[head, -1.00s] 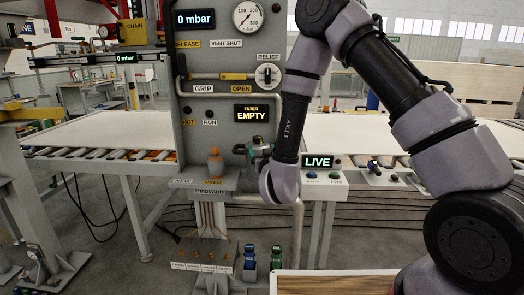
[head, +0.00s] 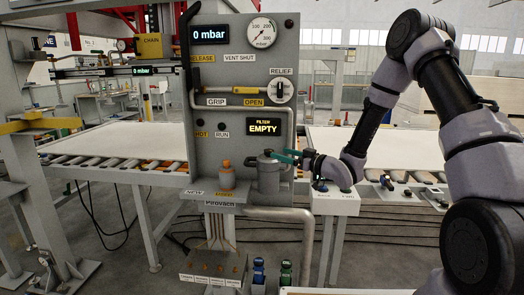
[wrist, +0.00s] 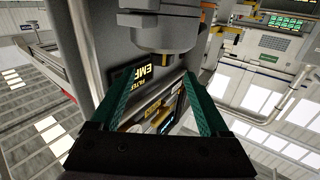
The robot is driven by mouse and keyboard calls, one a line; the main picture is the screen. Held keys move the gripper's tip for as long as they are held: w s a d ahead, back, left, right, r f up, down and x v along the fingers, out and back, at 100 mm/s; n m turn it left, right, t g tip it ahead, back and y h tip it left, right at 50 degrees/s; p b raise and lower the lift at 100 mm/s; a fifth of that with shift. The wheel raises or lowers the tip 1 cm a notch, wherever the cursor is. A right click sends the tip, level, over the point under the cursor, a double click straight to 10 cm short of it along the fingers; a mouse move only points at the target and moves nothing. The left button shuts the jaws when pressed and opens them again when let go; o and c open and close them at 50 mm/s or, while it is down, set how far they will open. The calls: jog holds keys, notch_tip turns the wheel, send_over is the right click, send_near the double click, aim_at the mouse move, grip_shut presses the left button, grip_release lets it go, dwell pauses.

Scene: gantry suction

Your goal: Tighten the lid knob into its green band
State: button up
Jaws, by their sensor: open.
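A grey filter canister (head: 268,181) stands on the shelf at the foot of the grey panel, below the display reading EMPTY. Its lid has a small knob (head: 268,154) on top. No green band can be made out at this size. My gripper (head: 284,157) has teal fingers and is at the canister's right, at about lid height. The head view does not show clearly whether a finger touches the lid. In the wrist view my gripper (wrist: 162,92) is open, with nothing between its fingers. A grey cylindrical part (wrist: 155,30) is above and beyond them there.
An orange-brown bottle (head: 227,176) stands left of the canister on the shelf. A relief dial (head: 281,91) and yellow OPEN handle (head: 228,88) are on the panel. A thick grey pipe (head: 290,213) runs below. A button box (head: 333,198) is at right.

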aim_at(262, 155)
jog(key=shift+n+g, duration=0.4)
jog(key=x, duration=1)
grip_shut()
jog(key=shift+w+d+m+t+h, duration=0.1)
jog(key=shift+m+t+h, duration=0.4)
jog(key=shift+t, duration=0.2)
jog(key=shift+w+d+m+t+h, duration=0.15)
jog(key=shift+m+t+h, duration=0.25)
jog(key=shift+m+t, duration=0.25)
grip_release()
